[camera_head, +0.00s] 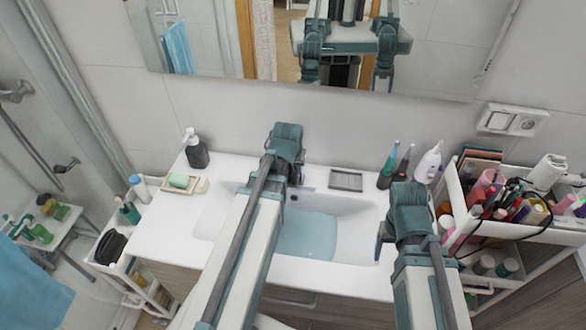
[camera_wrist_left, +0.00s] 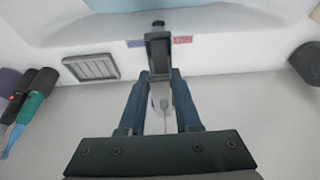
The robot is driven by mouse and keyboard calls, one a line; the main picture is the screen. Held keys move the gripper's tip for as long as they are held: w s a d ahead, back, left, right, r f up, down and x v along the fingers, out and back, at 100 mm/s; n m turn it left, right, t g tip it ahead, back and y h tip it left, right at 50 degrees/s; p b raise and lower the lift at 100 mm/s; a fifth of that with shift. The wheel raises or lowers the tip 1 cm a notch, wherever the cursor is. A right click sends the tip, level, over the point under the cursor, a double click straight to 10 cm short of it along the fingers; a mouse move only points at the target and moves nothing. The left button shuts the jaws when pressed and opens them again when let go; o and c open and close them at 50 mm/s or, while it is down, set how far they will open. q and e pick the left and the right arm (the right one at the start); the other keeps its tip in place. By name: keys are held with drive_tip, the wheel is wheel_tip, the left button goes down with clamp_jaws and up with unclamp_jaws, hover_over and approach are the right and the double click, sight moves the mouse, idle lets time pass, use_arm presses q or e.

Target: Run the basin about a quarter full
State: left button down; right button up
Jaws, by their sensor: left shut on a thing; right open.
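The white basin (camera_head: 358,232) is set in a white counter. Pale blue water (camera_head: 308,236) covers its bottom; the left arm hides part of it. The tap (camera_wrist_left: 158,45) shows in the left wrist view between blue and red markings at the basin's back rim. My left gripper (camera_wrist_left: 160,76) is shut on the tap's lever (camera_wrist_left: 163,104), its fingers on either side. In the head view the left gripper's body covers the tap. My right gripper (camera_head: 384,238) is open and empty over the basin's right edge, its fingertips partly hidden by its own body.
A black pump bottle (camera_head: 195,150) and a soap dish (camera_head: 184,185) stand left on the counter. A grey slotted tray (camera_head: 346,180) and toothbrushes (camera_head: 389,165) stand right of the tap. A crowded cosmetics cart (camera_head: 540,235) is at the right. A mirror (camera_head: 435,60) hangs behind.

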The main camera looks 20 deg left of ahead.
use_arm(q)
drive_tip(key=c, duration=0.6)
unclamp_jaws()
drive_tip(key=p+v, duration=1.2)
drive_tip(key=v, duration=0.1)
drive_tip(key=shift+s+r+p, duration=0.2)
drive_tip(key=shift+r+p, duration=0.15)
drive_tip(key=shift+p, duration=0.05)
